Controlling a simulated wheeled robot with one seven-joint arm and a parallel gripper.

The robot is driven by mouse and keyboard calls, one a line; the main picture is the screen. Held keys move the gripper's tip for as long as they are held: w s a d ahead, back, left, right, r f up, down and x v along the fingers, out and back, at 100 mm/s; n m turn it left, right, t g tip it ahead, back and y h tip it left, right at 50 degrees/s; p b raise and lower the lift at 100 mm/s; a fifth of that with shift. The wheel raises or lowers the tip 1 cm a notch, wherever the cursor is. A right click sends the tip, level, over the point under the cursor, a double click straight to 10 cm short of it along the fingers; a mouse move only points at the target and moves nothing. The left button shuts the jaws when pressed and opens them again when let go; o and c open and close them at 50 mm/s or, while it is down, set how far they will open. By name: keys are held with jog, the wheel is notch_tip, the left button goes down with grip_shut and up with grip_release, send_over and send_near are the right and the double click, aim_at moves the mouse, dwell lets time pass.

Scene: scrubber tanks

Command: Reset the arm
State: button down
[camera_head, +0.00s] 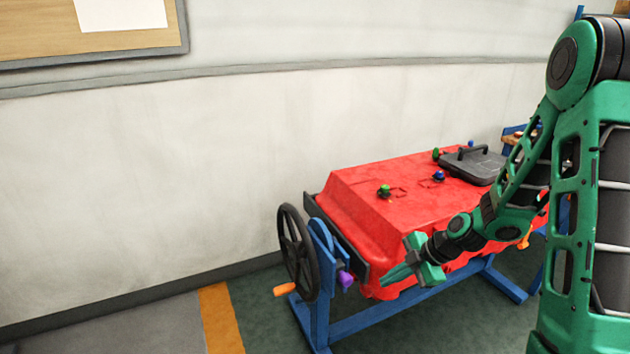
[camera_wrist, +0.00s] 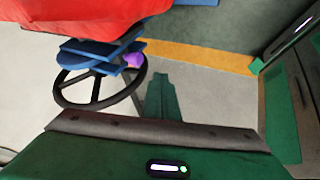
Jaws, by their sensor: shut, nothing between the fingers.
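My green arm reaches in from the right in the head view, bent at the elbow and angled down toward the left. My gripper (camera_head: 391,279) is shut and empty, in front of the near side of the red tank (camera_head: 395,200). In the wrist view my gripper's green fingers (camera_wrist: 163,98) are together with nothing between them. Beyond them lie the floor, the black handwheel (camera_wrist: 98,88) and part of the red tank (camera_wrist: 75,25).
The tank sits on a blue frame (camera_head: 385,316). The black handwheel (camera_head: 297,255) with an orange handle (camera_head: 285,289) and a purple knob (camera_head: 345,279) are at its left end. A dark lid (camera_head: 473,167) and small green and blue valves are on top. Floor at left is clear.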

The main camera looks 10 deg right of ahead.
jog(key=s+d+r+m+g+h, duration=0.2)
jog(key=s+d+r+m+h, duration=0.3)
jog(key=s+d+r+m, duration=0.8)
jog(key=s+r+m+g, duration=0.1)
jog(key=s+r+m, duration=0.2)
jog(key=s+m, duration=0.3)
jog(key=s+r+m+g, duration=0.1)
jog(key=s+r+m, duration=0.1)
jog(key=s+m, duration=0.5)
jog(key=s+d, duration=0.1)
jog(key=s, duration=0.3)
jog(key=shift+r+h, duration=0.4)
jog(key=shift+w, duration=0.1)
jog(key=shift+w+f, duration=0.25)
jog(key=shift+w, duration=0.25)
